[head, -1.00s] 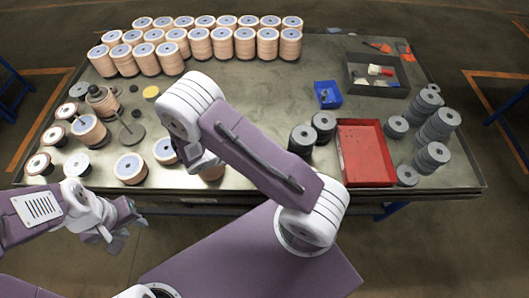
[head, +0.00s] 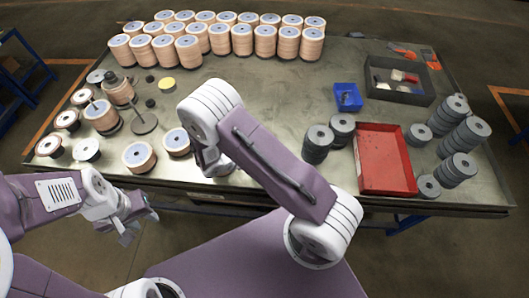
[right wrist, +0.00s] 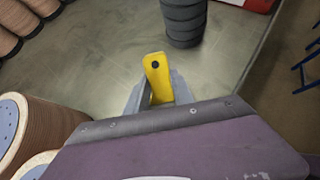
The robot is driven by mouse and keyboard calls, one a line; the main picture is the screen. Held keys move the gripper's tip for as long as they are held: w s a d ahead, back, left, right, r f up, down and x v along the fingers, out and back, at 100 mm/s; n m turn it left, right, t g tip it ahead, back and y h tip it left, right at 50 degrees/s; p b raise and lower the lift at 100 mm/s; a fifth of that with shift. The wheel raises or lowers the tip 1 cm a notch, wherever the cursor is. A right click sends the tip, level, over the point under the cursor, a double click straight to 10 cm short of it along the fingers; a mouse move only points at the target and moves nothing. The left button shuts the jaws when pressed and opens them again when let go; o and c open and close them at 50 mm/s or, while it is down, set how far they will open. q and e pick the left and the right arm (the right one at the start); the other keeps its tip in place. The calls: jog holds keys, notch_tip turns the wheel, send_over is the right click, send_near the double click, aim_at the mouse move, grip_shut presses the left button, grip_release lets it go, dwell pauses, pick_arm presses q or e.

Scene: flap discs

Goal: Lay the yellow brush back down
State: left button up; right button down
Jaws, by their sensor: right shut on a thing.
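The yellow brush (right wrist: 157,78) shows in the right wrist view as a yellow handle with a dark hole near its end. My right gripper (right wrist: 158,95) is shut on it, and the handle sticks up between the grey fingers. The brush's other end is hidden by the gripper. In the head view my right arm hides the right gripper and the brush. My left gripper (head: 139,224) is at the lower left in the head view, off the front edge of the table (head: 270,100). Its fingers look apart and empty.
Stacks of tan flap discs (head: 221,39) fill the back left. A red tray (head: 385,160) lies at the right between dark disc stacks (head: 317,143). A blue bin (head: 348,97) and a grey tray (head: 400,95) stand behind. The table's middle is clear.

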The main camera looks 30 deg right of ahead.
jog(key=c, duration=1)
grip_release()
jog(key=shift+r, duration=0.1)
jog(key=b+v, duration=0.1)
jog(key=v, duration=0.8)
